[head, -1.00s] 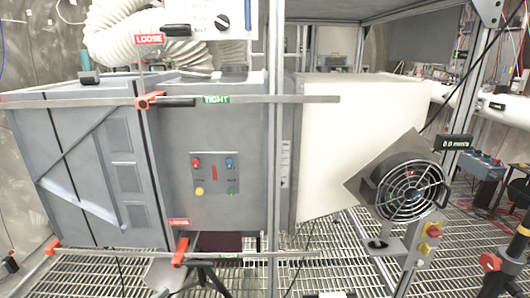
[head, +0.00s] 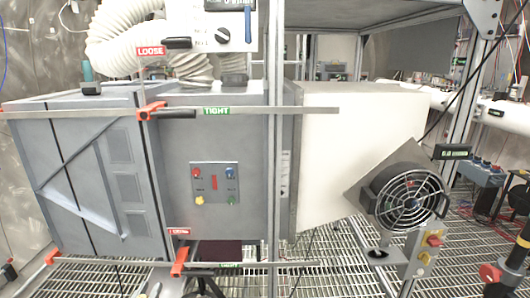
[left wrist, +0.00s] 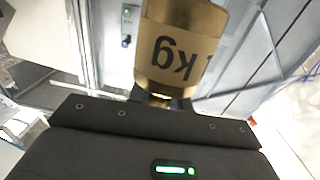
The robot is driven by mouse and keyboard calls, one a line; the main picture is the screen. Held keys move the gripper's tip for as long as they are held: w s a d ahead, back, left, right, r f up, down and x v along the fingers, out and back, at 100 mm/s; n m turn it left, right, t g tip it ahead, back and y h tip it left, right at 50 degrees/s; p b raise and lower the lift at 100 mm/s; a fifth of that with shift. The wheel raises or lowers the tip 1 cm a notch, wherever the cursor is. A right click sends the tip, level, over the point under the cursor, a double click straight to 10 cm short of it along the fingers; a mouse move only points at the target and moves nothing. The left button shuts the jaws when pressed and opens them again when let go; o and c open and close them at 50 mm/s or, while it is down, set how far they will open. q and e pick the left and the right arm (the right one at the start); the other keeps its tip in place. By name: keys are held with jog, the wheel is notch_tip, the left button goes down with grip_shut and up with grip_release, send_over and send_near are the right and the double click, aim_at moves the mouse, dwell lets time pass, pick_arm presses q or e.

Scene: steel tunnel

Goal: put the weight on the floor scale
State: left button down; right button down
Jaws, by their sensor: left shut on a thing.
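In the left wrist view a brass-coloured weight (left wrist: 178,48) with dark "kg" lettering fills the top middle, the letters upside down. My left gripper (left wrist: 163,96) is shut on its narrow near end; the dark gripper body with a green light lies below it. The weight hides most of the fingers. In the head view I cannot clearly make out the weight or the left gripper at the bottom edge. I cannot identify the floor scale in either view. My right gripper is not in view.
A large grey cabinet (head: 215,150) with clamp bars (head: 250,111) stands ahead. A round fan (head: 410,199) on a post is at the right, before a pale panel (head: 340,165). The grating floor (head: 330,270) shows below. A black-and-orange post (head: 515,255) stands at lower right.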

pick_arm(q)
jog(key=shift+d+r+n+y, duration=0.15)
jog(key=shift+d+n+y, duration=0.15)
jog(key=shift+d, duration=0.2)
jog(key=d, duration=0.1)
jog(key=d+r, duration=0.1)
jog(key=shift+d, duration=0.4)
jog(key=shift+a+f, duration=0.1)
jog(key=shift+a, duration=0.05)
